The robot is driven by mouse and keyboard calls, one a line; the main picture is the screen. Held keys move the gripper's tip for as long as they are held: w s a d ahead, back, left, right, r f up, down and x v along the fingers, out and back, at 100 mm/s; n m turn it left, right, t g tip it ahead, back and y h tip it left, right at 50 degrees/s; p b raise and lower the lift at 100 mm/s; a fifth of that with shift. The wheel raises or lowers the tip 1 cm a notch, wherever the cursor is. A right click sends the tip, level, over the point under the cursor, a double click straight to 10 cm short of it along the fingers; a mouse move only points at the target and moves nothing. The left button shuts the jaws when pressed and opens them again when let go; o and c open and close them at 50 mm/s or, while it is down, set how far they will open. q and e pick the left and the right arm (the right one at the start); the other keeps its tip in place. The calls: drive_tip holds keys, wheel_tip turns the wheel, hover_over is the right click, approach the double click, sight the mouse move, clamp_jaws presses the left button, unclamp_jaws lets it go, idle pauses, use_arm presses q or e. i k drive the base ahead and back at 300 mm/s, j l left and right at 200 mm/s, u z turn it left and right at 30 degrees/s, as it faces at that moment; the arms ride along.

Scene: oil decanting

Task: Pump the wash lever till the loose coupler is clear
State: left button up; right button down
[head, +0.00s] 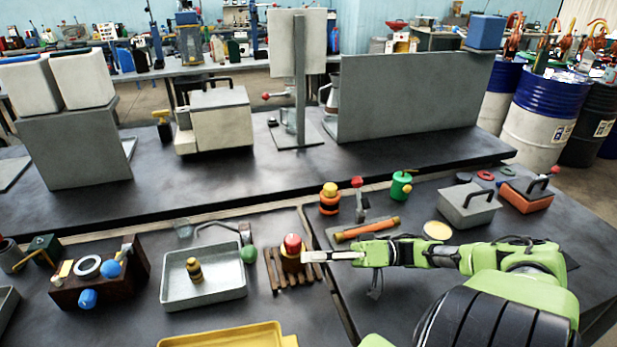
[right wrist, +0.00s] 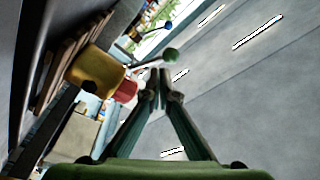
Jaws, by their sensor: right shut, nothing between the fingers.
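The loose coupler (head: 194,270), dark with yellow bands, stands upright in the shallow grey wash tray (head: 205,293). The wash lever (head: 243,233) is a grey bent arm at the tray's back right, ending in a green ball knob (head: 249,254). The green knob also shows just beyond my fingertips in the right wrist view (right wrist: 171,54). My right gripper (head: 314,256) is shut and empty, its tips pointing left. It is right of the knob, with a red-topped brass coupler (head: 292,248) between them in the head view; I cannot tell whether it touches that coupler. My left gripper is not in view.
The red-topped coupler stands on a slatted wooden rack (head: 276,275). A yellow tray (head: 225,338) lies in front, and a brown fixture with blue knobs (head: 100,283) stands left. An orange-black coupler (head: 329,203) and an orange tube (head: 367,229) are behind my right arm.

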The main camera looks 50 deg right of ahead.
sight(249, 253)
drive_tip(key=k, duration=1.5)
